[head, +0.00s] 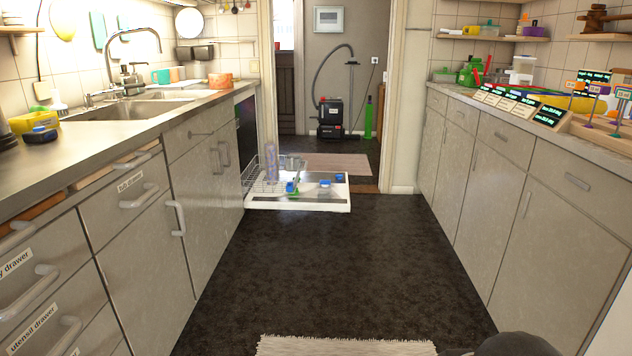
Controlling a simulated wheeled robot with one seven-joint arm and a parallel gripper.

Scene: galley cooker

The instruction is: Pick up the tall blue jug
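I cannot make out a tall blue jug for certain. A tall, pale bluish-grey vessel (271,161) stands upright at the open dishwasher door, by the wire rack (262,186). It is small in the head view, and I cannot tell whether it is a jug. Small blue items (291,187) and a metal pot (292,163) are close to it. My gripper is not in view.
The lowered dishwasher door (315,203) juts into the aisle at the left. The dark floor (330,260) is clear up to a pale rug (340,346). Counters line both sides. A black vacuum cleaner (333,116) stands beyond the doorway.

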